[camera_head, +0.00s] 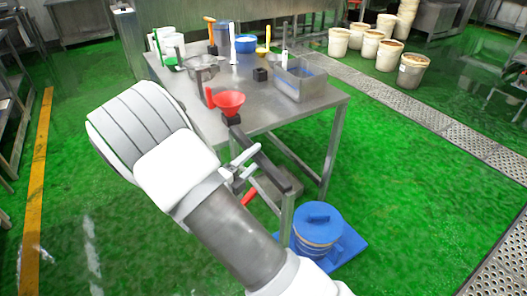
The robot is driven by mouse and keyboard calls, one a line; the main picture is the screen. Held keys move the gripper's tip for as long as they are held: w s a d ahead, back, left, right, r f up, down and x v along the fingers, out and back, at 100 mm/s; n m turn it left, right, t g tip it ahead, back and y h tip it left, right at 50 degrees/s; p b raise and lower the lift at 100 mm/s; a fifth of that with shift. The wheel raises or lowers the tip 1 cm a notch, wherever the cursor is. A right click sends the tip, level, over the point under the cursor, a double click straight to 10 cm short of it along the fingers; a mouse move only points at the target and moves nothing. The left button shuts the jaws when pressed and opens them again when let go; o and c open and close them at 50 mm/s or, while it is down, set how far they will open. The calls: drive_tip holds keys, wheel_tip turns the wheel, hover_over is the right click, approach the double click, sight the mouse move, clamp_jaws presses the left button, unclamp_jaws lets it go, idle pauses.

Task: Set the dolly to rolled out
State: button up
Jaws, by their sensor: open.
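A flat blue base, which looks like the dolly (353,249), sits on the green floor by the table's front right leg. A round drum with a blue lid and handle (318,226) stands on it. Its left side is hidden by my arm and the table leg, and wheels cannot be made out. My gripper (240,166) is open, up and to the left of the drum, near the table's front edge and apart from the dolly. My forearm hides much of the floor at the lower middle.
A dark bar and a red handle (246,194) show near my gripper. Green floor right of the dolly is clear up to a drain grate (420,112). Several buckets stand behind.

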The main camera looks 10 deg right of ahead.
drive_tip(key=x, duration=0.5)
clamp_jaws()
idle(0.3)
idle(1.0)
